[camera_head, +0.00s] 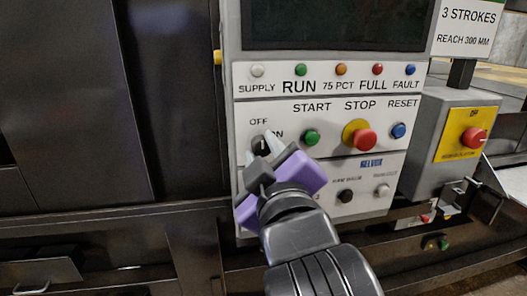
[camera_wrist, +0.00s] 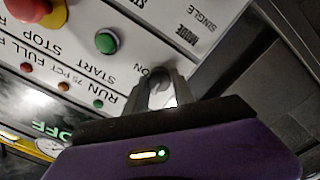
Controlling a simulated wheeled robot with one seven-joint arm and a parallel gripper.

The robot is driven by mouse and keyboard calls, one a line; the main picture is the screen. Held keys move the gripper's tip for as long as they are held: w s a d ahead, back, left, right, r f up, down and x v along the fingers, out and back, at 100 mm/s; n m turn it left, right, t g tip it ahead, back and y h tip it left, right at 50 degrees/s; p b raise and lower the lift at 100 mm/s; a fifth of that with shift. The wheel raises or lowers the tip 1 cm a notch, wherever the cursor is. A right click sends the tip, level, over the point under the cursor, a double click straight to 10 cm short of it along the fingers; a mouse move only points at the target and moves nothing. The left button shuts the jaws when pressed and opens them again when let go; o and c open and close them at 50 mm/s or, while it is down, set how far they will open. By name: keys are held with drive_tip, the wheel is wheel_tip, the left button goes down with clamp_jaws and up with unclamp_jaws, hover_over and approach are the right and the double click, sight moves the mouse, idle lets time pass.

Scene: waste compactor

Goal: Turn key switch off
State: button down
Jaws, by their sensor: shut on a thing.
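The key switch (camera_head: 258,142) is on the left of the white control panel, by the OFF and ON labels. My gripper (camera_head: 267,146) reaches it from below right, with its fingers shut on it. In the wrist view the fingertips (camera_wrist: 161,96) close around the switch (camera_wrist: 157,74), next to the ON label. The fingers hide most of the key, so its exact angle is hard to tell.
Right of the switch are the green START button (camera_head: 311,138), the red STOP button (camera_head: 365,139) on a yellow collar and the blue RESET button (camera_head: 398,131). Indicator lamps and a dark screen (camera_head: 330,22) are above. A grey box with a red rotary switch (camera_head: 473,137) stands at right.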

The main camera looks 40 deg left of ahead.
drive_tip(key=c, duration=1.1)
unclamp_jaws()
drive_tip(key=shift+o, duration=0.2)
drive_tip(key=b+v, duration=0.1)
drive_tip(key=v, duration=0.6)
drive_tip(key=shift+s+d+b, duration=0.25)
drive_tip(key=shift+s+b, duration=0.05)
drive_tip(key=shift+b, duration=0.1)
